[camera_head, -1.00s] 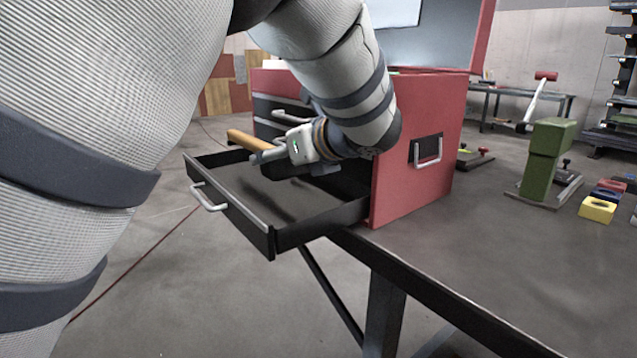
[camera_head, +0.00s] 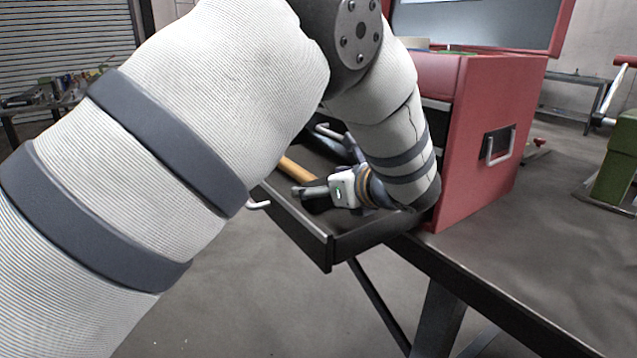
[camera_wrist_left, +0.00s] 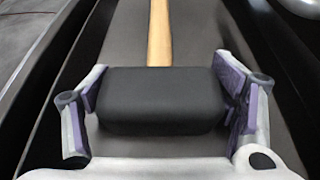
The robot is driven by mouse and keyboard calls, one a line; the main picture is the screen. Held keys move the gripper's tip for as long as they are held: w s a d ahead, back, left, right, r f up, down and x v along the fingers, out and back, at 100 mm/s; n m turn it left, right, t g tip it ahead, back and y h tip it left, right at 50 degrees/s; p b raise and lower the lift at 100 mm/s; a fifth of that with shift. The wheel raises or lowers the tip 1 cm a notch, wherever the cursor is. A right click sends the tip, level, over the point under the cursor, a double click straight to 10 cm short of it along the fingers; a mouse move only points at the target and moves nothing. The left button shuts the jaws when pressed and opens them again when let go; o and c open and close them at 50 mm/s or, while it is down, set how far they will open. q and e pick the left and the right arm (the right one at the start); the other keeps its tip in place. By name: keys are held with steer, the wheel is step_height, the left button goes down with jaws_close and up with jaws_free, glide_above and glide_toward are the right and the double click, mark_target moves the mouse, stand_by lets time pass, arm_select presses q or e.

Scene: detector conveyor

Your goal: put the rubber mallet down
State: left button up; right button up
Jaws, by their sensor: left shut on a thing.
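The rubber mallet has a black head and a wooden handle. In the head view its handle (camera_head: 298,172) shows over the open drawer (camera_head: 345,244) of the red tool chest (camera_head: 484,140). In the left wrist view its black head (camera_wrist_left: 160,103) lies between the fingers, with the handle pointing away. My left gripper (camera_head: 310,192) is shut on the head, low inside the drawer. It also shows in the left wrist view (camera_wrist_left: 160,85). I cannot tell whether the mallet touches the drawer floor. My right gripper is not in view.
The drawer's dark side walls flank the gripper closely. The chest stands on a dark workbench (camera_head: 500,235). My left arm covers much of the drawer.

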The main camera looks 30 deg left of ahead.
arm_select(q)
steer(key=shift+d+r, duration=0.15)
steer(key=shift+d, duration=0.1)
steer(key=o, duration=1.6)
steer(key=shift+f, duration=0.2)
steer(key=shift+c, duration=0.2)
steer(key=shift+a, duration=0.1)
steer(key=shift+r, duration=0.2)
steer(key=v, duration=1.2)
steer(key=shift+f, duration=0.1)
